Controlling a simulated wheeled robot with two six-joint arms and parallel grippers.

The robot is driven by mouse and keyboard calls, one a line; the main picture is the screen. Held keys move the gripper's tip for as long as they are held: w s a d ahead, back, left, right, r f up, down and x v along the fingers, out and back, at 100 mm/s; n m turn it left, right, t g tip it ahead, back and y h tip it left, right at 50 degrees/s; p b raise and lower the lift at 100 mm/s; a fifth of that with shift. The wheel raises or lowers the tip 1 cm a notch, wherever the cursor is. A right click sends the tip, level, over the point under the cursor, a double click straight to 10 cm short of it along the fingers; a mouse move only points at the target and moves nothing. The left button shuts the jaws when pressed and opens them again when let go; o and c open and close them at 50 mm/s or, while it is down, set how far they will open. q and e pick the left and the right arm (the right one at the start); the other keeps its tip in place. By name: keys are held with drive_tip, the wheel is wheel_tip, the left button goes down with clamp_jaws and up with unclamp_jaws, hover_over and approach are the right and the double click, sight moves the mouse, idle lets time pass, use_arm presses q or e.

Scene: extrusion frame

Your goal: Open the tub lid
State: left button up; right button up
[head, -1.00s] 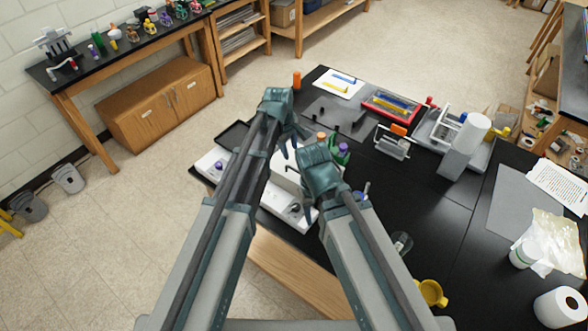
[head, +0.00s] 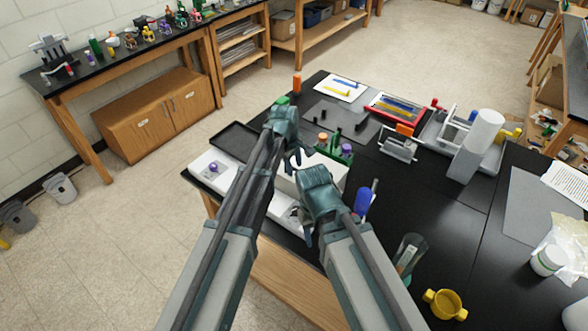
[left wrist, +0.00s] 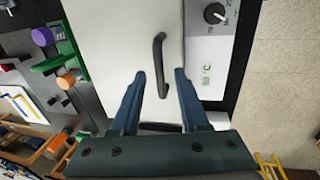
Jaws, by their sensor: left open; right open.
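The tub is a white box with a flat white lid (left wrist: 120,40) and a dark bar handle (left wrist: 160,50), seen close in the left wrist view. A side panel (left wrist: 205,50) carries a black dial (left wrist: 215,13) and a small green display. In the head view my arms cover much of the tub (head: 330,168). My left gripper (head: 293,158) is open above the lid. In the left wrist view its fingertips (left wrist: 160,73) appear on either side of the handle; I see no contact. My right gripper (head: 304,222) is open near the tub's front, beside its dial.
A green rack (head: 340,150) with coloured caps stands behind the tub. A blue-handled tool (head: 364,203) and a clear container (head: 408,255) are to its right. A dark tray (head: 235,140) is on the left. The black tabletop (head: 425,195) is clear at centre right.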

use_arm(q)
drive_tip(key=shift+c, duration=0.2)
clamp_jaws()
idle(1.2)
